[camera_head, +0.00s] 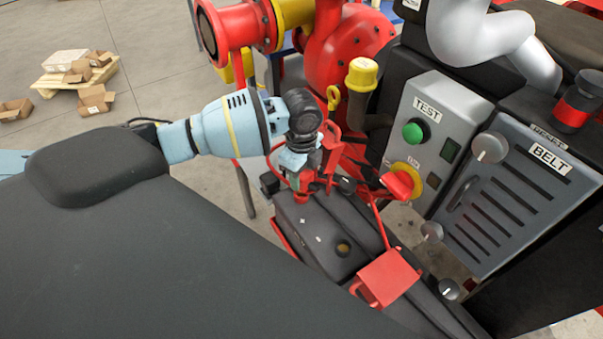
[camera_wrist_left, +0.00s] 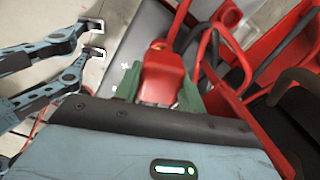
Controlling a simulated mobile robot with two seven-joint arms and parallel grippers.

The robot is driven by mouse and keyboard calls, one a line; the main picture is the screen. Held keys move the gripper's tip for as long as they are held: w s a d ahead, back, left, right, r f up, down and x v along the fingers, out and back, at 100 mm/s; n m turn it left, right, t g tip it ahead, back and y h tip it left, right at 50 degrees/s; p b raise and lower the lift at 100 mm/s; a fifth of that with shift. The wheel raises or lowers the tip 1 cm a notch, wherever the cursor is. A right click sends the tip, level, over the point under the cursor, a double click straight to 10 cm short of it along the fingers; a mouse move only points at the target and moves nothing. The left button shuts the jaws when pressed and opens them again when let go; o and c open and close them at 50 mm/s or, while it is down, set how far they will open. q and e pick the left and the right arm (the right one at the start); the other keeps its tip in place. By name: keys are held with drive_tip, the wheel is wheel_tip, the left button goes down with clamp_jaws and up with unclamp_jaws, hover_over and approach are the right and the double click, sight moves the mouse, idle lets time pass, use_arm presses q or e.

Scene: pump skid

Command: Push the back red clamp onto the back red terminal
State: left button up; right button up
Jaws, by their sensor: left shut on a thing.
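My left gripper (camera_head: 304,182) is shut on a red clamp (camera_wrist_left: 163,76), over the far end of the black battery (camera_head: 322,236). In the left wrist view the clamp sits between the green fingertips of this gripper (camera_wrist_left: 160,98). In the head view the clamp is mostly covered by the gripper. The terminal under it is hidden, so I cannot tell whether the clamp touches it. My right gripper (camera_wrist_left: 95,40) shows at the left of the left wrist view, with its two fingers apart and nothing between them.
A red cover-like part (camera_head: 387,277) lies at the battery's near end. Right of the battery stand a grey TEST box (camera_head: 433,125) with a green button, a red-and-yellow switch (camera_head: 402,181) and a BELT panel (camera_head: 520,190). Red pump pipework (camera_head: 345,45) rises behind.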

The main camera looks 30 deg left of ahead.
idle(0.5)
use_arm(q)
drive_tip(key=shift+f, duration=0.25)
idle(0.4)
drive_tip(key=shift+f, duration=0.7)
drive_tip(key=shift+f, duration=0.85)
idle(0.3)
drive_tip(key=o, duration=1.2)
drive_tip(key=shift+o, duration=0.2)
wheel_tip(320, 180, up, 8)
drive_tip(key=shift+f, duration=0.1)
